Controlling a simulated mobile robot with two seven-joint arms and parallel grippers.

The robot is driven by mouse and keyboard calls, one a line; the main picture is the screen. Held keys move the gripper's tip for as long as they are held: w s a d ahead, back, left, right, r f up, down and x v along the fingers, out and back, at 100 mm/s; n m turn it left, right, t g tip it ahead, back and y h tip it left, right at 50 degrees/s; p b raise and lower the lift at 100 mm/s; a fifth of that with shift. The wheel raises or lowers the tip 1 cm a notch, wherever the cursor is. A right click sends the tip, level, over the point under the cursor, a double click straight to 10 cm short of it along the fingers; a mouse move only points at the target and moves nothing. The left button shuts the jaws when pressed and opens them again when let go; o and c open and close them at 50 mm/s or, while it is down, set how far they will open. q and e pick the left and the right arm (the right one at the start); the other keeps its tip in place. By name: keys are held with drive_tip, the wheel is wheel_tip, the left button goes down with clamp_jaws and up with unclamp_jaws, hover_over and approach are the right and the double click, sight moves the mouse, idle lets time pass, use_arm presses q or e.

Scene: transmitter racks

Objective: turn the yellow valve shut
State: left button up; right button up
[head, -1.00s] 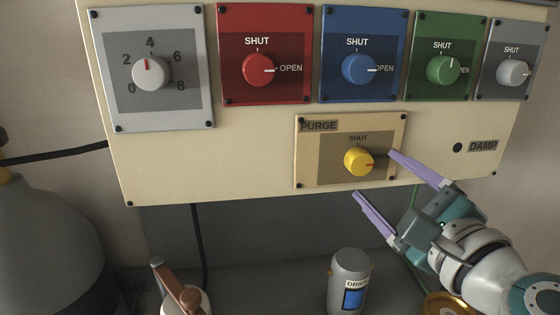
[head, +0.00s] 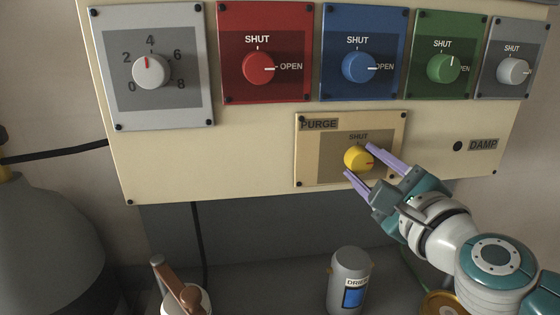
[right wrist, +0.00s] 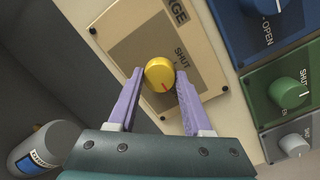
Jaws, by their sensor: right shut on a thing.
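The yellow valve (head: 357,158) is a round knob on the tan PURGE plate (head: 313,168), low on the cream panel. Its red mark points right in the head view, away from the SHUT label above it. My right gripper (head: 358,160) has its two purple fingers on either side of the knob, shut on it. The right wrist view shows the yellow valve (right wrist: 159,73) between the fingertips of the right gripper (right wrist: 159,84). My left gripper is in neither view.
Red (head: 257,68), blue (head: 358,67), green (head: 442,69) and grey (head: 512,71) knobs sit above on the panel, beside a numbered dial (head: 150,71). A grey canister (head: 349,275) stands below. A large grey tank (head: 50,245) is at the left.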

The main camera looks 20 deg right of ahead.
clamp_jaws()
drive_tip(key=shift+r+n+p, duration=0.1)
drive_tip(key=shift+n+p, duration=0.35)
drive_tip(key=shift+n, duration=0.15)
drive_tip(key=n+p, duration=0.2)
drive_tip(key=n, duration=0.1)
drive_tip(key=shift+r, duration=0.1)
drive_tip(key=n+p, duration=0.2)
drive_tip(key=n, duration=0.2)
drive_tip(key=shift+g, duration=0.4)
drive_tip(key=n+h+p, duration=0.1)
drive_tip(key=n+p, duration=0.1)
drive_tip(key=n, duration=0.3)
drive_tip(key=shift+a+p, duration=0.1)
drive_tip(key=shift+p, duration=0.2)
drive_tip(key=shift+n+p, duration=0.5)
drive_tip(key=shift+n, duration=1.3)
drive_tip(key=shift+g+h, duration=0.3)
